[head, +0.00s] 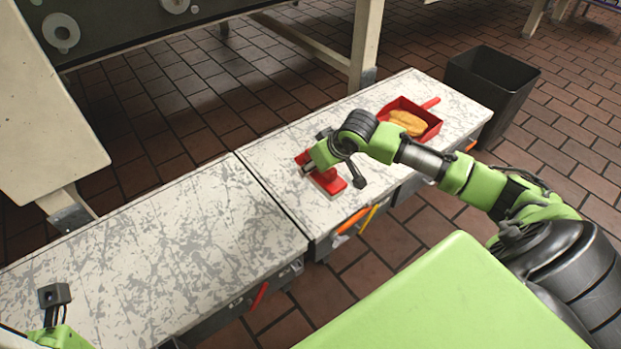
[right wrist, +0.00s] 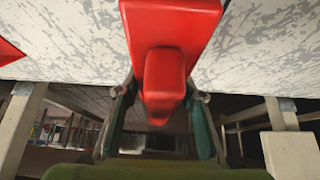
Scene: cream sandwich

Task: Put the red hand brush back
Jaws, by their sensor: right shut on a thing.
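The red hand brush (head: 329,182) is at the near half of the right-hand bench top in the head view, left of the red pan. My right gripper (head: 309,168) is shut on the brush; its arm reaches in from the right. In the right wrist view the brush's red handle (right wrist: 165,75) lies between the two fingers (right wrist: 160,108). I cannot tell whether the brush touches the bench. Only a green and dark part of my left arm shows at the bottom left of the head view; its fingers are out of frame.
A red pan (head: 437,130) with a handle holds golden bread-like pieces (head: 407,122) at the bench's right end. A black bin (head: 490,85) stands beyond. The left bench top (head: 170,250) is clear. Orange and yellow items (head: 352,222) show below the front edge.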

